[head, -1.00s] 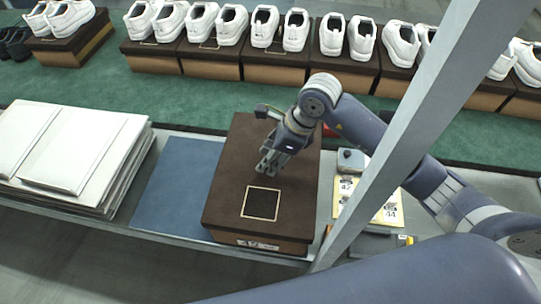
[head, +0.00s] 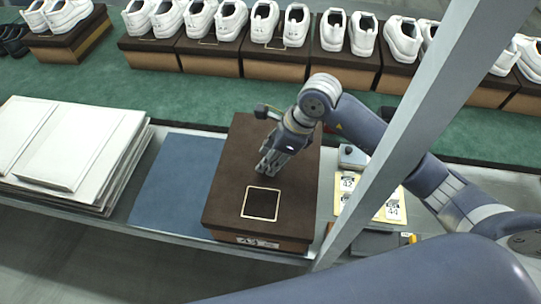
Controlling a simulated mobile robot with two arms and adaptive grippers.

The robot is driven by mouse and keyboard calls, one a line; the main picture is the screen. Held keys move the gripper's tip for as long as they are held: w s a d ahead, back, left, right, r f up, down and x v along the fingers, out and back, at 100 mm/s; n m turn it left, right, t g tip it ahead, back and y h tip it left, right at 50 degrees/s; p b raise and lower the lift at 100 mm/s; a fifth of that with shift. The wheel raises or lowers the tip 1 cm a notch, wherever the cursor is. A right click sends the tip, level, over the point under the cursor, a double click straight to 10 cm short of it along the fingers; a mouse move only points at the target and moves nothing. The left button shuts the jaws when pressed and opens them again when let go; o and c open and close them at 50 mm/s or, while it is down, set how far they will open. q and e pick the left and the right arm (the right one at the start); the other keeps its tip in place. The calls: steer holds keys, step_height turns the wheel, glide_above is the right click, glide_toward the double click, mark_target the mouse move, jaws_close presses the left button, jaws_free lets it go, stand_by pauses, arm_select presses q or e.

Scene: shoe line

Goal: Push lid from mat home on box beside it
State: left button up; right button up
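The dark brown lid (head: 228,190) lies over the shoe box (head: 290,245), whose tan side and white label show below it at the front. The lid has a pale square outline on top and looks level. The blue mat (head: 168,185) beside the box is bare. My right gripper (head: 268,168) points down at the lid's top, near its middle, with fingers close together and nothing seen between them. Whether the fingertips touch the lid I cannot tell. My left gripper is out of view.
A stack of white sheets (head: 75,150) stands left of the mat. A slanted grey post (head: 400,125) rises right of the box. Yellow cards (head: 392,208) and a small grey device (head: 352,157) lie beyond it. Boxes with white shoes (head: 275,55) line the green belt behind.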

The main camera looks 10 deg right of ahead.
steer(key=shift+f, duration=0.2)
steer(key=o, duration=1)
steer(key=v, duration=1.2)
steer(key=shift+d, duration=0.1)
